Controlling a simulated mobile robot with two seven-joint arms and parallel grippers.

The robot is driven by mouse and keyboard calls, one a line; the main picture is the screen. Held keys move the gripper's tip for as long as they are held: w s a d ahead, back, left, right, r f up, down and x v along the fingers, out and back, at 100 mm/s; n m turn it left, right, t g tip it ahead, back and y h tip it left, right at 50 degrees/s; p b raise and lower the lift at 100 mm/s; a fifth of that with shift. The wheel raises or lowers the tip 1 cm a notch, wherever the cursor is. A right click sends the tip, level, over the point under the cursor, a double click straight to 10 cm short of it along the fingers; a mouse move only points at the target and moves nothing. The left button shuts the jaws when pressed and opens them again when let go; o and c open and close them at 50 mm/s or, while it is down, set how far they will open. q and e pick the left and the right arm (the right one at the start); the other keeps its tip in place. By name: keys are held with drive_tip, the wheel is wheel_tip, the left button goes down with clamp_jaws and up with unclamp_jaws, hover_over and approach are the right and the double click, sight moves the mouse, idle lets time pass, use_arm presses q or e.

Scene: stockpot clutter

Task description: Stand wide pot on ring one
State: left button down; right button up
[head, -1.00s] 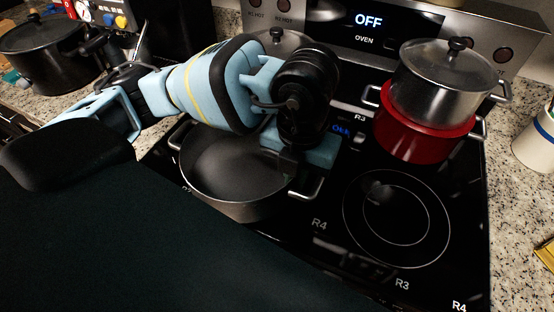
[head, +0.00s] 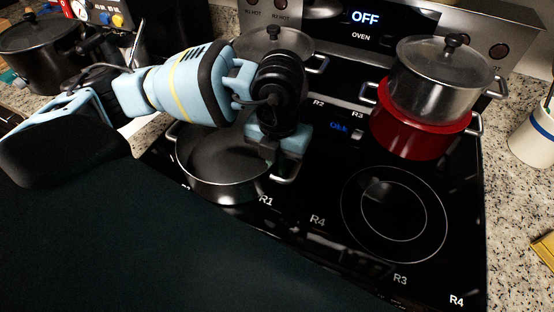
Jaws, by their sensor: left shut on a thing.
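The wide pot (head: 215,165) is a dark grey, open, empty pan over the front left of the black cooktop. It looks level. My left gripper (head: 278,162) is shut on the pot at its right side, by the right handle (head: 286,177). The gripper body hides part of that rim. The label R1 (head: 266,200) shows just in front and right of the pot. No ring line shows around the pot; ring one itself is hidden. I cannot tell whether the pot's base touches the glass. My right gripper is not in view.
A glass-lidded steel pot (head: 440,78) sits on a red pot (head: 412,130) at the back right. Another lidded pot (head: 272,42) stands behind my left arm. The front right ring (head: 394,215) is bare. A black pot (head: 40,55) stands on the left counter.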

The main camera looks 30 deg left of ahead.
use_arm(q)
drive_tip(key=shift+f, duration=0.1)
drive_tip(key=c, duration=1.5)
unclamp_jaws()
wheel_tip(320, 180, up, 12)
drive_tip(key=shift+d+r+p, duration=0.1)
drive_tip(key=shift+p, duration=0.3)
